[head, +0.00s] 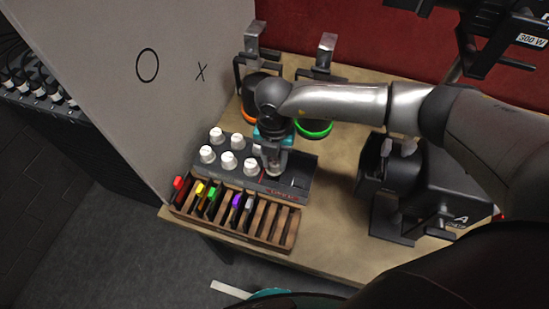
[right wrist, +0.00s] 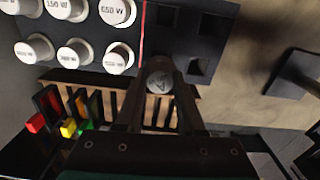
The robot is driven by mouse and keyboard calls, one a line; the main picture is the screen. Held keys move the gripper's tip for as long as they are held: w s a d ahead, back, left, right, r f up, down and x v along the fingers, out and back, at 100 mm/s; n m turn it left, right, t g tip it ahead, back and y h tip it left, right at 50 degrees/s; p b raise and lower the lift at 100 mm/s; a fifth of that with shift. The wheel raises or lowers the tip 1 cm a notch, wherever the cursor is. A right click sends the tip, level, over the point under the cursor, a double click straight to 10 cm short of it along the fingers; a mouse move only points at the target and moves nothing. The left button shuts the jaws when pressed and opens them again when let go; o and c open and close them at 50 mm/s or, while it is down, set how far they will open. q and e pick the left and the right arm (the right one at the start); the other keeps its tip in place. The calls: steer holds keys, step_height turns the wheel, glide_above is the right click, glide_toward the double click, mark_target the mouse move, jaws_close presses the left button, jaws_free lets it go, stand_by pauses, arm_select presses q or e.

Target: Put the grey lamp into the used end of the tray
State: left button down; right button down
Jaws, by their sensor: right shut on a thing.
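The dark lamp tray (head: 308,166) stands on the wooden table, split by a thin red line. Its left part holds several white lamps (head: 217,135) in sockets. Its right part has empty square sockets, seen in the right wrist view (right wrist: 209,23), and small red lettering on its front face. My right gripper (head: 273,160) points down over the right part, close to the red line. It is shut on the grey lamp (right wrist: 160,77), whose round top shows between the fingers. I cannot tell whether the lamp's base is inside a socket. My left gripper is not in view.
A wooden rack (head: 262,228) with coloured pieces stands directly in front of the tray. Black stage lights with an orange ring and a green ring (head: 314,129) stand behind. Another black light (head: 402,183) is at the right. A grey panel rises at the left.

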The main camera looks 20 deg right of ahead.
steer(key=shift+f+b, duration=1.3)
steer(key=shift+f, duration=0.5)
steer(key=shift+c, duration=2.2)
jaws_free()
step_height(320, 180, up, 15)
steer(key=shift+r+b, duration=0.15)
steer(key=shift+b, duration=0.2)
